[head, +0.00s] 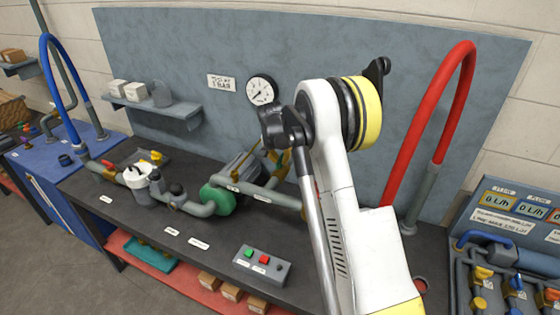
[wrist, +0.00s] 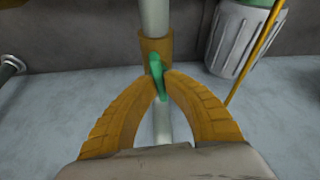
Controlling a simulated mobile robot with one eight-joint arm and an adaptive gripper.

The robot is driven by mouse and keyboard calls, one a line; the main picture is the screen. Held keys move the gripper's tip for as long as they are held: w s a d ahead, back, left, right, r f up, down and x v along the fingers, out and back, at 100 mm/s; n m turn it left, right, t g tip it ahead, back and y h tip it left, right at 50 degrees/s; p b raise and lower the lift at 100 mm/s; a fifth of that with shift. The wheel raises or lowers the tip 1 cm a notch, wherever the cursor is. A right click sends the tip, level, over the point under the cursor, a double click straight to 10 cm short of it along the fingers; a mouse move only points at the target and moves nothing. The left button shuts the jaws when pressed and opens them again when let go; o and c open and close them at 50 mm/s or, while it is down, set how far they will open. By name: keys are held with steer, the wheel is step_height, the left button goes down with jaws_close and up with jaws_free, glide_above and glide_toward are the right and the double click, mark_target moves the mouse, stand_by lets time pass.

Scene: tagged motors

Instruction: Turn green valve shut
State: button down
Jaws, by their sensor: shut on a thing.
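The green valve handle (wrist: 156,66) shows in the wrist view, on a brown-orange valve body around a pale pipe (wrist: 155,15). My gripper (wrist: 160,80) has its two orange fingers closed in on the handle, one from each side. The handle's lower end lies between the fingertips. In the head view my white arm covers part of the bench pipework. I cannot make out the green handle there.
The dark bench (head: 130,190) carries grey pipework, a green round pump (head: 217,199) and a button box (head: 262,264). A pressure gauge (head: 261,91) is on the back panel. A red hose (head: 424,110) arches at right. A grey ribbed cylinder (wrist: 236,38) is close to my right finger.

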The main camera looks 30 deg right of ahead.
steer(key=n+y+b, duration=0.1)
steer(key=n, duration=0.3)
steer(key=shift+f+t, duration=0.1)
steer(key=shift+t, duration=0.3)
steer(key=n+y+b, duration=0.1)
steer(key=n+y, duration=0.1)
steer(key=n, duration=0.2)
steer(key=n+y+b, duration=0.1)
steer(key=n, duration=0.3)
steer(key=shift+y, duration=0.3)
steer(key=shift+n+g+y, duration=0.3)
steer(key=shift+n+y, duration=0.3)
steer(key=shift+n, duration=1.5)
steer(key=c, duration=1.5)
jaws_free()
steer(key=shift+o, duration=0.2)
